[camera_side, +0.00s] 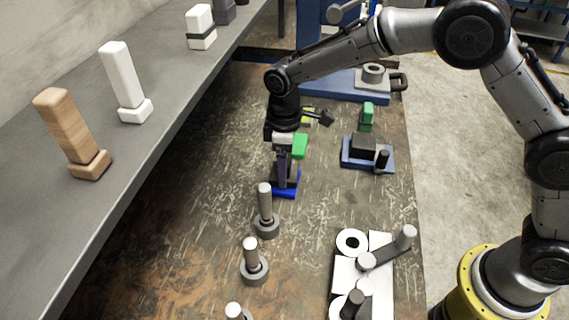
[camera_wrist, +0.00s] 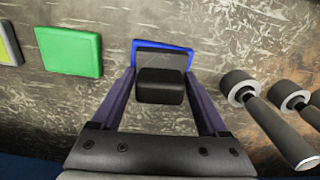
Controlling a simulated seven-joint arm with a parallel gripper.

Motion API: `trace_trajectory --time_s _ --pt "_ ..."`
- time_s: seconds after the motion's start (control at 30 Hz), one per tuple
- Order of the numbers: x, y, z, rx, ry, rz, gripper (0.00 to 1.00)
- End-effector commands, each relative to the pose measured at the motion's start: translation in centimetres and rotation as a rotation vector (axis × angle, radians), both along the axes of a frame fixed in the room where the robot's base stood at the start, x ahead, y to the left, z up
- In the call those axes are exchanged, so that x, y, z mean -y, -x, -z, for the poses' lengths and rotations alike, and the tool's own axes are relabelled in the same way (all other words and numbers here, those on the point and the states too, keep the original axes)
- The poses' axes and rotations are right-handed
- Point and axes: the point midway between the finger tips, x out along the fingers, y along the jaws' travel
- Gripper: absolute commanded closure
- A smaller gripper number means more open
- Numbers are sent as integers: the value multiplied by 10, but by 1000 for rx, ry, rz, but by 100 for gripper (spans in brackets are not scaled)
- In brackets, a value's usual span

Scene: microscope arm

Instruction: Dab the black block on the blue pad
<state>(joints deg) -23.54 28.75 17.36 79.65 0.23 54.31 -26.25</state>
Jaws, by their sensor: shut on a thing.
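My gripper (camera_side: 285,180) points down over the blue pad (camera_side: 284,194), near the middle of the workbench. In the wrist view its two fingers (camera_wrist: 160,78) are on either side of the black block (camera_wrist: 160,92) and are shut on it. In the side view the block is mostly hidden by the fingers, low over the pad. I cannot tell whether it touches the pad.
Grey pegs on round bases (camera_side: 266,226) stand in front. A blue tray (camera_side: 380,168) with a dark block is at the right. A white plate (camera_side: 345,275) with rings and cylinders is front right. A grey shelf runs along the left.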

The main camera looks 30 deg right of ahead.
Motion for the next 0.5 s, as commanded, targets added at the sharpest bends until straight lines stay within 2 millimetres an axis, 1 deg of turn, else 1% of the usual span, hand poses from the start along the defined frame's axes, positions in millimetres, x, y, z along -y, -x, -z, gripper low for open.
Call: trace_trajectory --time_s 0.5 --pt "0 -1 4 3 -2 0 83"
